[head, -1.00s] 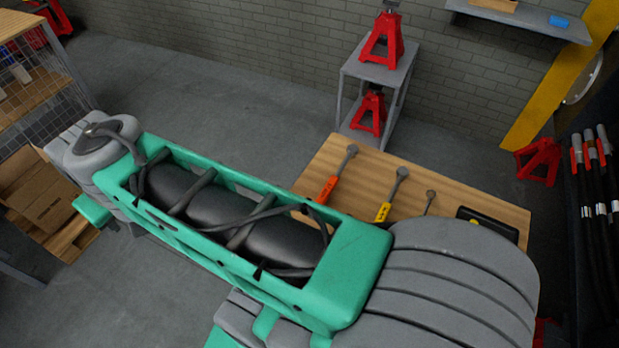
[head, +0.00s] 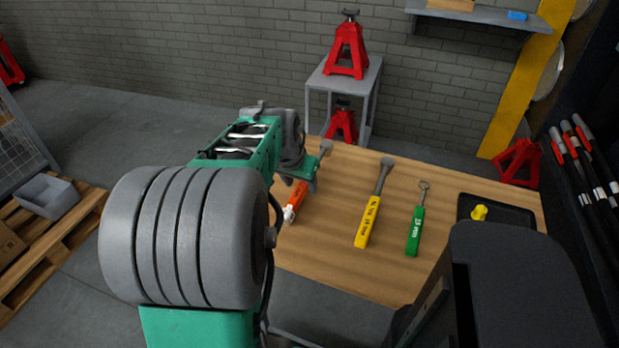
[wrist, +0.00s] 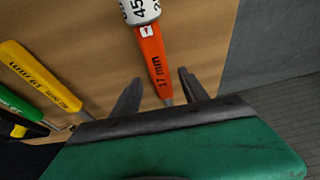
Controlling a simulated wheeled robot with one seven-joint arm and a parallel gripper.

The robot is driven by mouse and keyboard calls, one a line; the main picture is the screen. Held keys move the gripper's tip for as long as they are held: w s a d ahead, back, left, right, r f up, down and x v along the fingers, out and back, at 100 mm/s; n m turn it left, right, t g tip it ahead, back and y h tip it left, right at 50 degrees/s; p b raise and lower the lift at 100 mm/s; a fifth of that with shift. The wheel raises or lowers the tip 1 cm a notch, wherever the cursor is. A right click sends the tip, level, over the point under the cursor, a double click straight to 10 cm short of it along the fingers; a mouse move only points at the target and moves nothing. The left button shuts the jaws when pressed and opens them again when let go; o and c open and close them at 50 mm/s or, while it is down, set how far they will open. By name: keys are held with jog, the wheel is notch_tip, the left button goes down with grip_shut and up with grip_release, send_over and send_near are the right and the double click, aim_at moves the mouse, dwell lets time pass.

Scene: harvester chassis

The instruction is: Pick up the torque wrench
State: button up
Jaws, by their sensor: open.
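The torque wrench, with an orange handle marked 17 mm and a white scale collar, lies on the wooden table. In the head view its handle (head: 298,196) is partly behind my arm, with its grey head beyond. In the wrist view the orange handle (wrist: 152,58) runs down the middle, collar at the top. My gripper (wrist: 160,85) is open, one finger on each side of the lower handle. No contact shows, and I cannot tell the height of the fingertips. My gripper's green end (head: 305,175) shows beside the handle in the head view.
A yellow wrench (head: 368,220) and a green wrench (head: 415,232) lie to the right on the table (head: 340,255). A black tray (head: 507,212) with a yellow item stands farther right. A grey stand (head: 368,95) with red jack stands is behind the table.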

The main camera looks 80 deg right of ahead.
jog(key=shift+x, duration=1.1)
jog(key=shift+c, duration=0.5)
grip_shut()
jog(key=shift+r, duration=0.1)
